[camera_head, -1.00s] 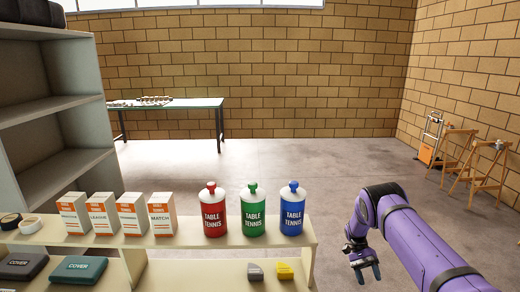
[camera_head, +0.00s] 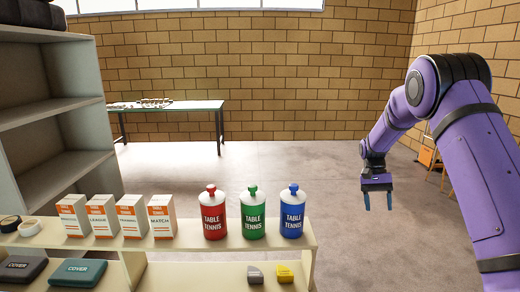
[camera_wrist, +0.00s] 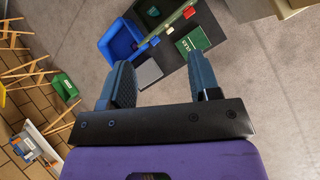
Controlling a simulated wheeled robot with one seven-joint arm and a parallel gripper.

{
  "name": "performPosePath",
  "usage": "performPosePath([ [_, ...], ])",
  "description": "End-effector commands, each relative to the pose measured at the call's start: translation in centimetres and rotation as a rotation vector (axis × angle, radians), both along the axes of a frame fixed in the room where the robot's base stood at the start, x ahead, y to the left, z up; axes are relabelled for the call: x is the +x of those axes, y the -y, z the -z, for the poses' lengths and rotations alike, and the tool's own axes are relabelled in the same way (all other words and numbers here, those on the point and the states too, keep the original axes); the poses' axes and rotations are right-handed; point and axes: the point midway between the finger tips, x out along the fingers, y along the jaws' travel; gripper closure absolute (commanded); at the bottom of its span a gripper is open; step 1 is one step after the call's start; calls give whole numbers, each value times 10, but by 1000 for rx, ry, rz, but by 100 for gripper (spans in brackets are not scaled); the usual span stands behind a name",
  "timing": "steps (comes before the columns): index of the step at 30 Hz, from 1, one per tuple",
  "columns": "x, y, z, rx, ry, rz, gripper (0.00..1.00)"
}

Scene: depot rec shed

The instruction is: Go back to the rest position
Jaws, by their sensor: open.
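My gripper (camera_head: 377,202) hangs in the air to the right of the low shelf, its two blue fingers apart and pointing down. Nothing is between the fingers. In the wrist view my gripper (camera_wrist: 160,85) also shows open and empty, with the floor and some bins beyond it. My purple arm is raised and bent along the right side of the head view.
The low shelf (camera_head: 180,243) holds several boxes (camera_head: 131,215) and red (camera_head: 213,215), green (camera_head: 253,215) and blue (camera_head: 292,213) bottles. A blue bin (camera_wrist: 121,41) stands on the floor. A table (camera_head: 175,105) is at the back; the floor between is clear.

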Motion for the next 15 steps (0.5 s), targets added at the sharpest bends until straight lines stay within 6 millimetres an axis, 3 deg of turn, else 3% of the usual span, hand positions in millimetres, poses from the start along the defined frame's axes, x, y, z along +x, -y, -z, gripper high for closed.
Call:
performPosePath([
  [1,-6,-3,-21,10,36,-11,43],
  [3,-15,-6,-44,21,80,-27,43],
  [15,-87,-24,-155,74,329,-130,43],
])
